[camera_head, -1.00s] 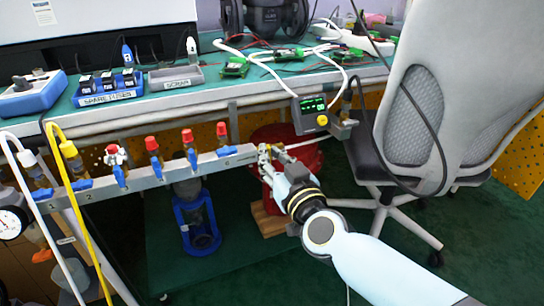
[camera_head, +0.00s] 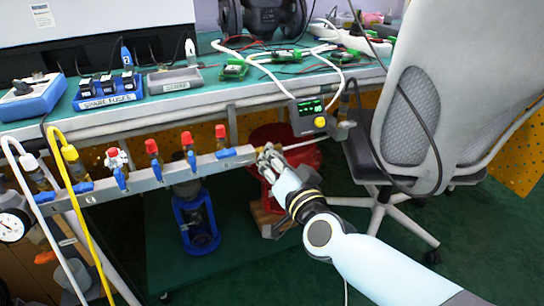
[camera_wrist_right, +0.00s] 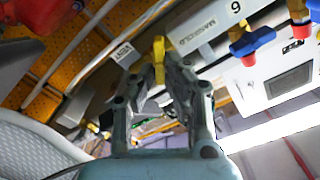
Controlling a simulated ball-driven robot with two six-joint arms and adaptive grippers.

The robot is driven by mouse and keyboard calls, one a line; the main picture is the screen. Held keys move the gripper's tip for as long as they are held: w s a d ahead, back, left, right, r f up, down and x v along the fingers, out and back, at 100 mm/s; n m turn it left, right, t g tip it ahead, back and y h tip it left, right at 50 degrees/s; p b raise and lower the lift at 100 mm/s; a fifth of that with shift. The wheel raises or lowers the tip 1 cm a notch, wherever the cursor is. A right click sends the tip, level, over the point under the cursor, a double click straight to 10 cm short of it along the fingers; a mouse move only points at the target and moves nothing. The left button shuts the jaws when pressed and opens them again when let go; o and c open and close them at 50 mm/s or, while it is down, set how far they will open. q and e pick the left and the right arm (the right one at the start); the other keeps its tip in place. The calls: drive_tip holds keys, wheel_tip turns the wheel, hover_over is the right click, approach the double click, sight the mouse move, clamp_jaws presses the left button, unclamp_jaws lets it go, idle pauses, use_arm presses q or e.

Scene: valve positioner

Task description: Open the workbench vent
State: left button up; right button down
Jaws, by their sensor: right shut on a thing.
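The grey manifold bar (camera_head: 200,166) runs along the front edge of the workbench, with a brass-coloured end piece (camera_head: 246,153). My right gripper (camera_head: 268,156) is at the bar's right end. In the right wrist view it is shut on a small yellow handle (camera_wrist_right: 159,50) that stands up between its fingertips. A white label reading VENT (camera_wrist_right: 122,53) is beside the handle. The handle's lower part is hidden by the fingers, and in the head view I cannot make it out behind the gripper. My left gripper is not in view.
Several blue-handled valves (camera_head: 121,178) with red caps line the bar. Yellow (camera_head: 80,220) and white hoses hang at the left. A small display box with a yellow knob (camera_head: 320,122) hangs right of my gripper. An office chair (camera_head: 405,120) stands at right.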

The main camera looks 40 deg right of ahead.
use_arm(q)
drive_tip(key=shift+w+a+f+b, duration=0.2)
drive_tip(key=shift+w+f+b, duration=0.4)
drive_tip(key=shift+b, duration=0.25)
use_arm(e)
drive_tip(key=shift+s+d+f+m, duration=0.1)
drive_tip(key=shift+f+m, duration=0.1)
drive_tip(key=shift+m, duration=1.65)
drive_tip(key=shift+w+d+f+m, duration=0.1)
drive_tip(key=shift+f+m, duration=0.05)
drive_tip(key=shift+m, duration=1.75)
drive_tip(key=shift+s+d+f+m, duration=0.1)
drive_tip(key=shift+f+m, duration=0.1)
drive_tip(key=shift+m, duration=1.65)
drive_tip(key=c, duration=1.4)
unclamp_jaws()
drive_tip(key=v, duration=1.2)
drive_tip(key=shift+a+r, duration=0.1)
